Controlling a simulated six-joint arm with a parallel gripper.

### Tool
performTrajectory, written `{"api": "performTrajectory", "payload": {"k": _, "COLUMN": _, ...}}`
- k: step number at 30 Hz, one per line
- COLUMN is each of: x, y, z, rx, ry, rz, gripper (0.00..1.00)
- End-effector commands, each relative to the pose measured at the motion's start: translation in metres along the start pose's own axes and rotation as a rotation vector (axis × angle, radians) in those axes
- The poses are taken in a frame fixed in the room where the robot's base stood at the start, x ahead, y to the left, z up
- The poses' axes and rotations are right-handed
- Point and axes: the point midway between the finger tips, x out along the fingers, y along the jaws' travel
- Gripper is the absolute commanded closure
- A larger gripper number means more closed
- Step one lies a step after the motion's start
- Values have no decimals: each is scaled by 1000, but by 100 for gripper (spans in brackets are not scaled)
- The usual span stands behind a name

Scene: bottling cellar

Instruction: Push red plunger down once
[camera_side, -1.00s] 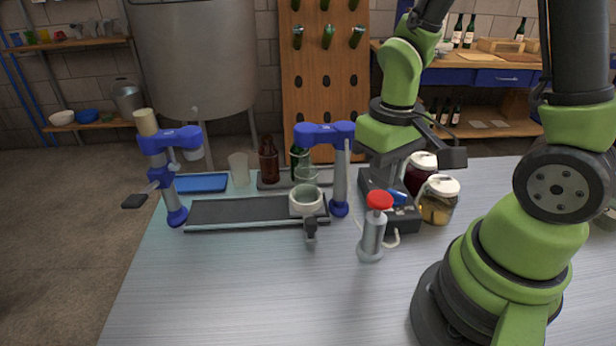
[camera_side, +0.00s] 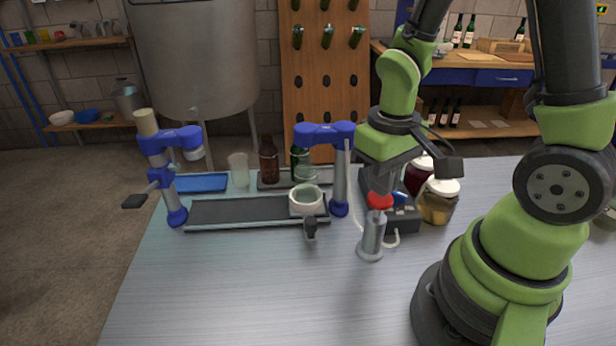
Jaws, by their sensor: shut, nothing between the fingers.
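The red plunger (camera_side: 380,202) is the cap on top of a grey upright cylinder (camera_side: 371,238) that stands on the table, with a pale tube beside it. My gripper (camera_side: 381,192) is shut and empty, pointing down directly over the plunger. Its fingertips cover the top of the red cap in the picture and seem to meet it. I cannot tell for certain whether they press on it. The cylinder looks upright.
Behind the cylinder are a dark box (camera_side: 403,219) and a jar with a white lid (camera_side: 438,203). The table's front is clear.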

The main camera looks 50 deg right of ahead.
Motion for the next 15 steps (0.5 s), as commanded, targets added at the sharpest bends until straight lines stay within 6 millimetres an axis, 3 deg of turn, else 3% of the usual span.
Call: {"api": "performTrajectory", "payload": {"k": 15, "x": 16, "y": 0, "z": 0, "rx": 0, "ry": 0, "rz": 0, "gripper": 100}}
